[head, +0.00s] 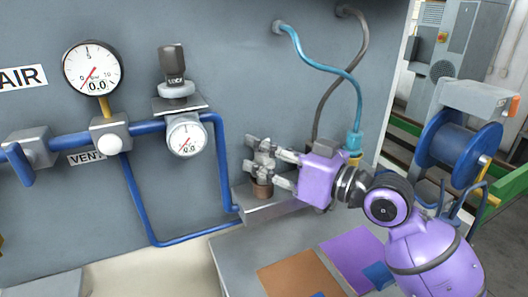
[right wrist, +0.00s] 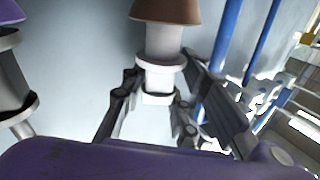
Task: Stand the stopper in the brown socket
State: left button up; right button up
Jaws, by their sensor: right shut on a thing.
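My right gripper (head: 265,165) reaches in from the right and is shut on the pale stopper (right wrist: 161,45). In the right wrist view the stopper's flanged white body is between the fingers. The brown socket (head: 262,190) stands on the grey ledge, directly below the fingers. It also shows at the top of the right wrist view (right wrist: 166,9), where the stopper's stem meets its wide rim. The stopper appears in line with the socket. I cannot tell how deep it sits in it. In the head view the fingers hide most of the stopper. My left gripper is not in view.
The grey ledge (head: 282,208) projects from the grey panel. Blue pipes (head: 222,170) and gauges (head: 92,68) are on the left. A teal hose (head: 325,68) and a dark hose hang behind my right gripper. Orange (head: 298,277) and purple (head: 352,252) patches lie on the lower surface.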

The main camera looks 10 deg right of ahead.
jog(key=shift+f, duration=0.1)
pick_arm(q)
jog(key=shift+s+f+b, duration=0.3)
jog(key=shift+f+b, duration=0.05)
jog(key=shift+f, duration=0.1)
pick_arm(e)
jog(key=shift+f, duration=0.75)
jog(key=o, duration=1.3)
jog(key=shift+c, duration=0.2)
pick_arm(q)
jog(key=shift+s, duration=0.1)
